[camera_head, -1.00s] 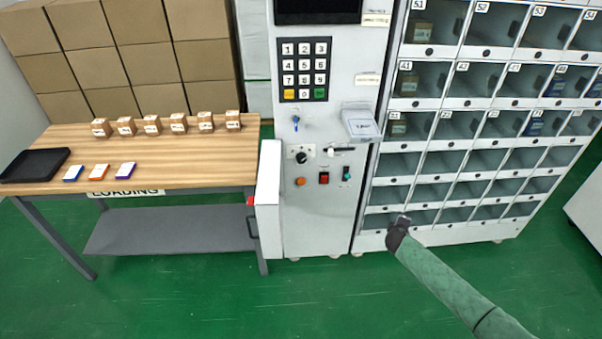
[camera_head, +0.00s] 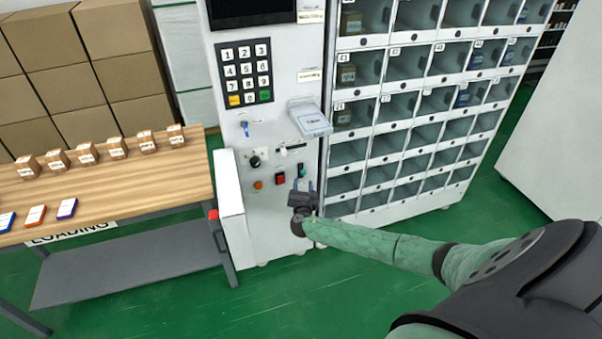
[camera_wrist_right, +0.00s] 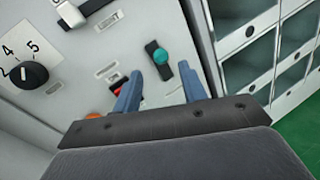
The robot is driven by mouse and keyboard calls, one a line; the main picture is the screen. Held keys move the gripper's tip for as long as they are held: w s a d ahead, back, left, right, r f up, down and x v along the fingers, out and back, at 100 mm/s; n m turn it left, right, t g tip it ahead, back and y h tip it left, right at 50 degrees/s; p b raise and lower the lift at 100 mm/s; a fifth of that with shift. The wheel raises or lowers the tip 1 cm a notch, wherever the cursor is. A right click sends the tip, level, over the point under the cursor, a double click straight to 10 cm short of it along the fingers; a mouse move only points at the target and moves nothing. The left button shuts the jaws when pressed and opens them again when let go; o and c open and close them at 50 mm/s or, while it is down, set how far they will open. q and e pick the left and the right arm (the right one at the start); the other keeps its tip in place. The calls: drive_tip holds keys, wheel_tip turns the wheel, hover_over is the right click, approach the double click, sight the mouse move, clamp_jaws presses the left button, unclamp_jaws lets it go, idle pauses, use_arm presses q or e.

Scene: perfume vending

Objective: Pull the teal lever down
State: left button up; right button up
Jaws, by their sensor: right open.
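The teal lever (camera_wrist_right: 160,56) shows in the right wrist view as a round teal knob on a narrow black plate on the machine's white front panel. In the head view the lever (camera_head: 301,170) is small, just above my right gripper (camera_head: 303,187). In the right wrist view my right gripper (camera_wrist_right: 162,86) is open, its two blue-grey fingers apart and empty. The lever appears between and beyond the fingertips, with no visible contact. My left gripper is not in view.
A red switch (camera_head: 280,178) sits left of the lever, partly behind a finger in the wrist view. A numbered dial (camera_wrist_right: 30,75), a keypad (camera_head: 246,73) and a card holder (camera_head: 312,120) share the panel. Compartments (camera_head: 388,142) stand right; a loading table (camera_head: 140,190) stands left.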

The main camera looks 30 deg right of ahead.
sight(304, 174)
drive_tip(key=shift+r+p+x, duration=0.2)
drive_tip(key=shift+p+x, duration=0.2)
drive_tip(key=shift+x, duration=0.65)
drive_tip(key=p+x, duration=0.1)
drive_tip(key=x, duration=0.3)
drive_tip(key=shift+w+d+f, duration=0.1)
drive_tip(key=shift+d+f, duration=0.05)
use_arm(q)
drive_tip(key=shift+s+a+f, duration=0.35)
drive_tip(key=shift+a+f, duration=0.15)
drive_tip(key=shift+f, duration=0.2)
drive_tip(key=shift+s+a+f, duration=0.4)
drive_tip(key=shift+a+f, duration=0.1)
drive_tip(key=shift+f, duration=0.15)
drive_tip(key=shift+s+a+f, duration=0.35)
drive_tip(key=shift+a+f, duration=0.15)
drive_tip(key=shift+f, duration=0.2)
use_arm(e)
drive_tip(key=shift+w+d, duration=0.3)
drive_tip(key=shift+w, duration=0.15)
drive_tip(key=shift+c, duration=0.4)
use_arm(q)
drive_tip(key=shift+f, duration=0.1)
use_arm(e)
drive_tip(key=shift+f, duration=0.1)
clamp_jaws()
